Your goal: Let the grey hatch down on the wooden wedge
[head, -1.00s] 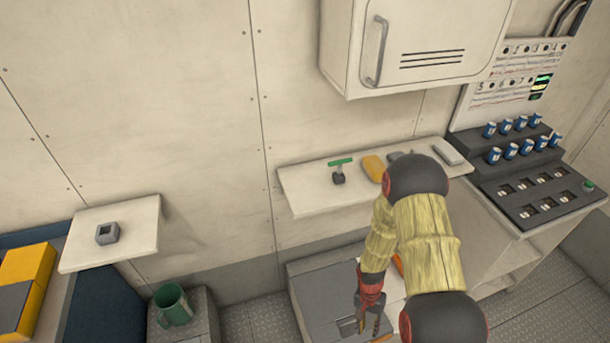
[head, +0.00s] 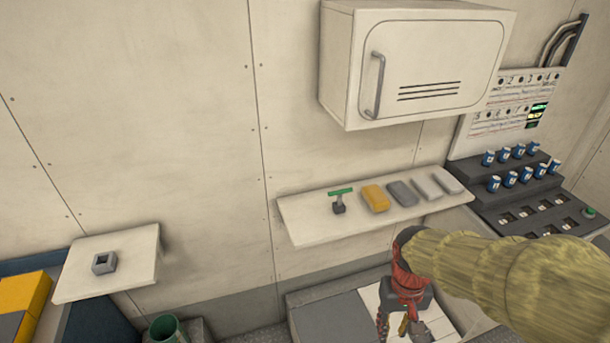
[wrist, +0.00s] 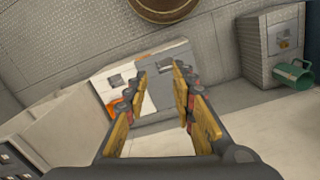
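The grey hatch (head: 335,316) shows in the low locker at the bottom of the head view, beside a white panel (head: 370,300). In the wrist view the grey panel (wrist: 168,92) lies beyond my fingertips; I cannot tell how far it is raised. My gripper (head: 405,328) is over the locker in the head view, partly cut by the frame edge. In the wrist view my gripper (wrist: 160,78) has its fingers apart with nothing held between them. An orange patch (wrist: 115,106) shows at the locker's left edge; I cannot tell whether it is the wooden wedge.
A wall shelf (head: 300,220) with a green-handled tool and several blocks is above the locker. A wall cabinet (head: 420,65) hangs higher. A control console (head: 540,205) stands at right. A green mug (wrist: 292,76) and a round brown tub (wrist: 163,10) are near the locker.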

